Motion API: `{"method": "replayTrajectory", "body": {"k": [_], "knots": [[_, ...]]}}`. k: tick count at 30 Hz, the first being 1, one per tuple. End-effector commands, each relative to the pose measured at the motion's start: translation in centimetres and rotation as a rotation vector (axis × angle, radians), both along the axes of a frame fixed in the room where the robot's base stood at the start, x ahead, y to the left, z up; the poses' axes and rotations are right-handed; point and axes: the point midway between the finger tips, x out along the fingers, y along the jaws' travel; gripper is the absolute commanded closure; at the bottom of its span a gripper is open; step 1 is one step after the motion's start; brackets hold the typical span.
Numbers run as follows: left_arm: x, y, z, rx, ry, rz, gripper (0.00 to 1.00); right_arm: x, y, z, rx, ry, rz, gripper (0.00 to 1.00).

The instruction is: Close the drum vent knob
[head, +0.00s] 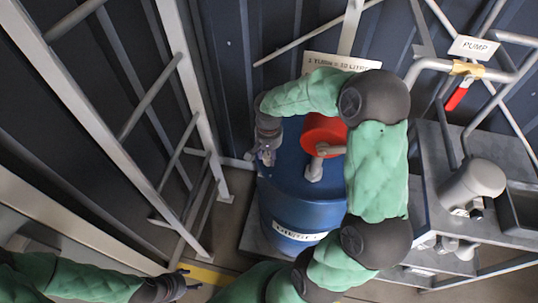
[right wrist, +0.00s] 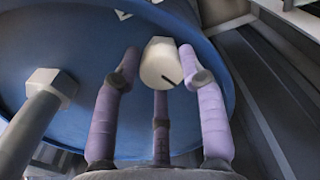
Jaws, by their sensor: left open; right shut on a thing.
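The drum vent knob (right wrist: 160,62) is a pale, faceted cap with a dark line on its face, on top of the blue drum (head: 301,212). My right gripper (head: 268,157) reaches over the drum from the right, at the drum's upper left edge. In the right wrist view, the fingers of my right gripper (right wrist: 163,72) are closed around the knob, two at its sides and one below. In the head view the knob is mostly hidden by the gripper. My left gripper (head: 190,285) is open and empty at the lower left, away from the drum.
A red round part (head: 322,132) with a grey pipe stands on the drum; the pipe (right wrist: 36,118) shows beside my right fingers. A metal ladder frame (head: 190,95) stands left. A grey bench (head: 440,160) and a red-handled valve (head: 459,94) are right.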

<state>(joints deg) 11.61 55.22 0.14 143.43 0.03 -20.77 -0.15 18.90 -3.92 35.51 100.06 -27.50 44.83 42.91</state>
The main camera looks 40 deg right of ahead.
Motion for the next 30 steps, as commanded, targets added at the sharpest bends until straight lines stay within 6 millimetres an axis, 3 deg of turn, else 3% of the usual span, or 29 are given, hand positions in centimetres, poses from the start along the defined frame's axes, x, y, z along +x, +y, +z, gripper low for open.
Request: {"method": "replayTrajectory", "body": {"k": [1,15,30], "knots": [[0.00,0.00,-0.29,0.000,0.000,0.000,0.41,-0.61,0.52,-0.73,0.008,0.021,-0.038,0.91],[0.00,0.00,-1.06,0.000,0.000,0.000,0.41,-0.44,0.65,-0.68,0.008,0.020,-0.351,0.91],[0.00,0.00,-1.20,0.000,0.000,0.000,0.41,-0.38,0.73,-0.64,0.008,0.020,-0.426,0.92]]}}
